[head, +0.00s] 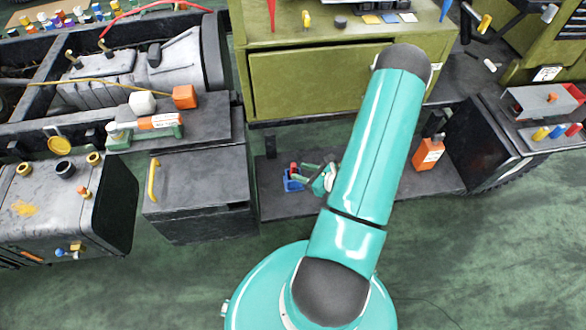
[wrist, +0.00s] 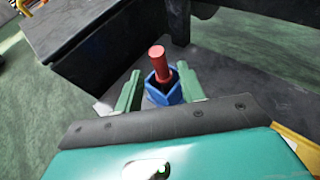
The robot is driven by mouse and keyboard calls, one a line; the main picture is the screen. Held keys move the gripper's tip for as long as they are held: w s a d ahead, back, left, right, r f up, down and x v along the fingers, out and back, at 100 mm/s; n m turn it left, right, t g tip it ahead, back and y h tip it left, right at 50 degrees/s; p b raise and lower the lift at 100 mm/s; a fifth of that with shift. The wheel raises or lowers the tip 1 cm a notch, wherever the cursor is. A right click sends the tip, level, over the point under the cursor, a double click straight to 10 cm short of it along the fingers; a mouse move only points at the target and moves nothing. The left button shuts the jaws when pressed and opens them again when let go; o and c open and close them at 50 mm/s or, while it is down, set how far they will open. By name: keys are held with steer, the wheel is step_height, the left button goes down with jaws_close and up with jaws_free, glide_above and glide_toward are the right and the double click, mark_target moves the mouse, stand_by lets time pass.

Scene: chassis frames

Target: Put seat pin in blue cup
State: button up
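The seat pin (wrist: 158,63) is red with a wider round head. It stands in the blue cup (wrist: 163,96), leaning slightly, with its lower end hidden inside. In the head view the red pin (head: 294,169) and the blue cup (head: 290,184) show small on a low dark step, left of my arm. My gripper (wrist: 159,84) has its two green fingers spread wide, one on each side of the cup and pin in the wrist view. A gap shows between the fingers and the pin. The gripper (head: 316,178) is partly hidden by my arm in the head view.
A dark grey box (head: 200,190) with a yellow handle stands left of the step. An orange bottle (head: 428,154) stands on the step to the right. A green cabinet (head: 315,82) rises behind. Green floor (head: 480,260) is clear at the lower right.

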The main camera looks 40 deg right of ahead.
steer(key=v, duration=0.6)
steer(key=w+a+r+n+g+y, duration=0.3)
steer(key=w+a+r+n+g, duration=0.1)
steer(key=a+r+n, duration=0.5)
steer(key=w+a+r+n+g+y, duration=0.35)
steer(key=a+r+n, duration=0.4)
steer(key=r, duration=0.35)
steer(key=s+a+r+n+h, duration=0.3)
steer(key=a+r+n, duration=0.3)
steer(key=r+n, duration=0.2)
steer(key=s+a+r+n+h, duration=0.4)
steer(key=a+r+n+h, duration=0.2)
steer(key=r+n, duration=0.3)
step_height(320, 180, up, 3)
steer(key=shift+s+f, duration=0.1)
steer(key=shift+s, duration=0.15)
